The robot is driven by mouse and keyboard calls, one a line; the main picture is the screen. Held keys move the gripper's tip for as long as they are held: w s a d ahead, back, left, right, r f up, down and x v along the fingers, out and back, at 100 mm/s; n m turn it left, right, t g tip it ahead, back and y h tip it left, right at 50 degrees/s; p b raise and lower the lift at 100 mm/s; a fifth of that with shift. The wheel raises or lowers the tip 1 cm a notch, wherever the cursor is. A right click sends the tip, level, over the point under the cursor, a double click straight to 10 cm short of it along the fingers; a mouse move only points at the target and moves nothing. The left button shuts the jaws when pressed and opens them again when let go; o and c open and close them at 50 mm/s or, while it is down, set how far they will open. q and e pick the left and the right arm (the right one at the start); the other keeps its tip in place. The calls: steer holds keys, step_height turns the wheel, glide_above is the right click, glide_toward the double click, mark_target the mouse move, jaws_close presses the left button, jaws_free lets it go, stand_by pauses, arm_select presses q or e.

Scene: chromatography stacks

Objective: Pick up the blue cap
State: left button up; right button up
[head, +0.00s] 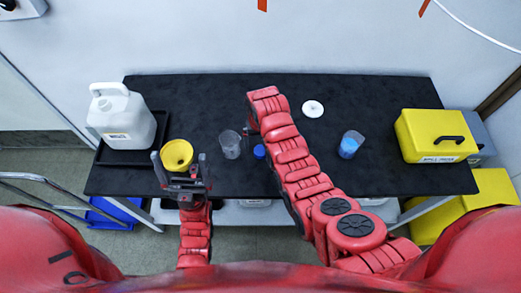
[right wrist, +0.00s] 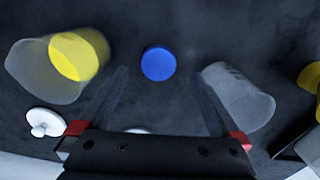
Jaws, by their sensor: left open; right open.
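The blue cap (head: 259,151) lies on the black table top, just right of a clear beaker (head: 230,144). In the right wrist view the blue cap (right wrist: 158,63) shows as a round disc, ahead of and roughly centred between the open fingers of my right gripper (right wrist: 165,85). The gripper is empty and not touching the cap. In the head view my right gripper (head: 250,125) is mostly hidden by its arm, close beyond the cap.
A white jug (head: 121,118) stands on a black tray at the left. A beaker with blue contents (head: 350,145) and a yellow case (head: 435,136) are at the right. A white disc (head: 313,108) lies farther back. Clear beakers flank the cap in the wrist view.

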mark_target(261, 151)
steer(key=shift+d+f+p, duration=0.1)
steer(key=shift+f+p, duration=0.5)
steer(key=shift+f, duration=1.4)
steer(key=c, duration=1.4)
